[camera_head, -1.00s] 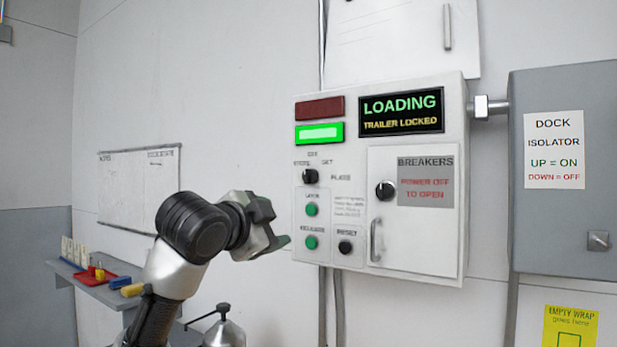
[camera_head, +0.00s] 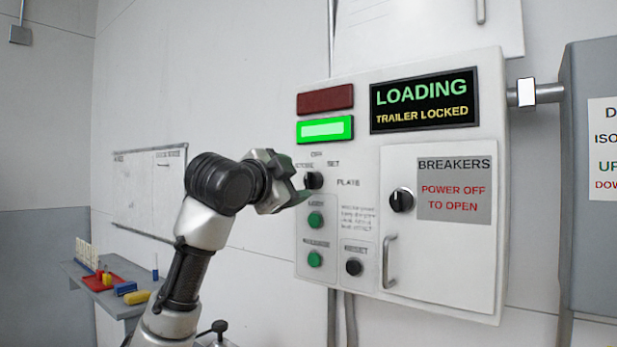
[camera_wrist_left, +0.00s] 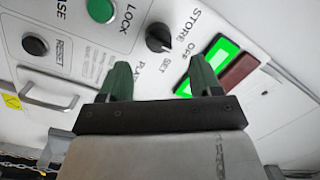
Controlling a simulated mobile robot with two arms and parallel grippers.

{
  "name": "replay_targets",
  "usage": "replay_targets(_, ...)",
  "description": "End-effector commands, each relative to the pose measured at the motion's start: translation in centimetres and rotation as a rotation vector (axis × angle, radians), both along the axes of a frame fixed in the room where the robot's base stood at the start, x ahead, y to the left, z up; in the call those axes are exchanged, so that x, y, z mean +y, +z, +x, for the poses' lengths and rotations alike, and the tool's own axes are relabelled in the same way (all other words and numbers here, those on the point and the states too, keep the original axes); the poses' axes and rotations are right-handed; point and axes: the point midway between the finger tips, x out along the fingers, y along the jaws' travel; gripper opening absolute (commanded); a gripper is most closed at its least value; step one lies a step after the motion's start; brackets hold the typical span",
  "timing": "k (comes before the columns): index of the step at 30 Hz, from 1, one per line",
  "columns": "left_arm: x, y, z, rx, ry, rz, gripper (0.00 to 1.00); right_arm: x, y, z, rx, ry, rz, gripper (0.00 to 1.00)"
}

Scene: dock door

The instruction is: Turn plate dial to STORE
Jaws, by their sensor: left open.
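The plate dial (camera_head: 314,180) is a round black knob on the white control panel, with OFF, STORE and SET lettered around it. It also shows in the left wrist view (camera_wrist_left: 158,37), beyond the gap between my fingers. Which label it points to is too small to tell surely. My left gripper (camera_head: 297,184) is open, its fingertips close to the dial's left side in the head view and partly covering the STORE lettering. In the left wrist view the gripper (camera_wrist_left: 160,78) has its two green fingers apart with nothing between them. My right gripper is not in view.
Below the dial are two green buttons (camera_head: 315,220) and a black reset knob (camera_head: 353,267). To the right is the breaker door (camera_head: 440,255) with its own black knob (camera_head: 402,200) and handle. The display (camera_head: 424,100) reads LOADING, TRAILER LOCKED; the green lamp (camera_head: 325,130) is lit.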

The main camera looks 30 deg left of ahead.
Motion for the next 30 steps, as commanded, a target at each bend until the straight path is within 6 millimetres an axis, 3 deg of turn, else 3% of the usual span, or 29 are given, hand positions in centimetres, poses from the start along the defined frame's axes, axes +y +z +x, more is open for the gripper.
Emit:
replay_targets(3, 0.0, 0.1, 2.4, 0.005, -0.002, -0.003, 0.64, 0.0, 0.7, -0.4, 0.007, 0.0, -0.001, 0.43)
replay_targets(9, 0.1, 0.0, 5.0, 0.002, -0.002, -0.002, 0.64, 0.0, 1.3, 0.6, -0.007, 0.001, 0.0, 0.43)
replay_targets(21, 0.2, -0.1, 5.8, 0.001, -0.001, 0.001, 0.64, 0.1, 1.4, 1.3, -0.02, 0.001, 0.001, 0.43)
replay_targets(30, 0.1, -0.1, 5.8, 0.001, -0.001, 0.0, 0.2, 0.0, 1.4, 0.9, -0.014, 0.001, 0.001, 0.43)
